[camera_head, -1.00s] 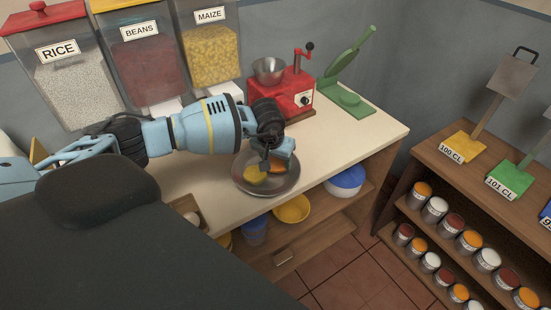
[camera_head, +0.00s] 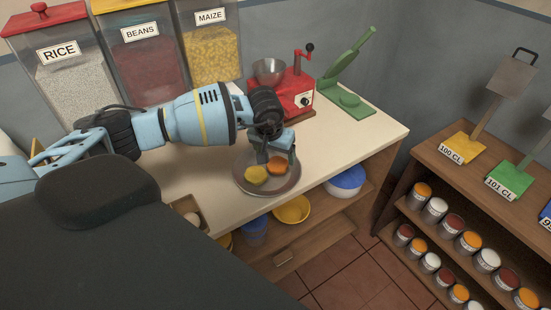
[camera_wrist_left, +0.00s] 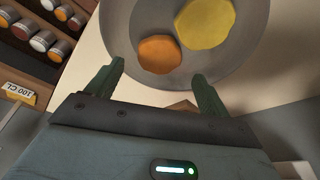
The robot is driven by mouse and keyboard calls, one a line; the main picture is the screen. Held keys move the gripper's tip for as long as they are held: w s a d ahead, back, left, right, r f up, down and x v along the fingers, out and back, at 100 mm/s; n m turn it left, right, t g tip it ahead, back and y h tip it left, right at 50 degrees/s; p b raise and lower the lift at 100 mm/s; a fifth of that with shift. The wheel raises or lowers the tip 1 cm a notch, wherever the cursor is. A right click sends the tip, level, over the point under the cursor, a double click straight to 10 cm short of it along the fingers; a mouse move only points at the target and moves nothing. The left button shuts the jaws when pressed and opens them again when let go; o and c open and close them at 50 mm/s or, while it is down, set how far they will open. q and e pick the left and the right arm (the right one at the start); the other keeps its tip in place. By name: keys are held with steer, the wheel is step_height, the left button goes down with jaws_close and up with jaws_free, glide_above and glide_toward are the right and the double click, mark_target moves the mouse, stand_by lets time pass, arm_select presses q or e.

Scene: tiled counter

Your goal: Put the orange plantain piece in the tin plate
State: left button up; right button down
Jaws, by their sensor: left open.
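The orange plantain piece (camera_head: 278,167) lies in the round tin plate (camera_head: 268,189) on the counter; it also shows in the left wrist view (camera_wrist_left: 159,54). A yellow piece (camera_head: 256,174) lies beside it in the plate, and it shows in the left wrist view (camera_wrist_left: 205,22) too. My left gripper (camera_head: 277,160) is just above the plate, close to the orange piece. In the left wrist view its two fingers (camera_wrist_left: 158,88) are spread apart with nothing between them, and the orange piece lies beyond their tips. My right gripper is not in view.
Rice, beans and maize bins (camera_head: 212,45) stand at the back left. A red grinder (camera_head: 289,90) and a green press (camera_head: 349,90) stand behind the plate. Bowls sit on the shelf below. A rack of cans (camera_head: 465,240) stands at the right.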

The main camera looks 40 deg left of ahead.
arm_select(q)
steer(key=v, duration=0.8)
stand_by(1.1)
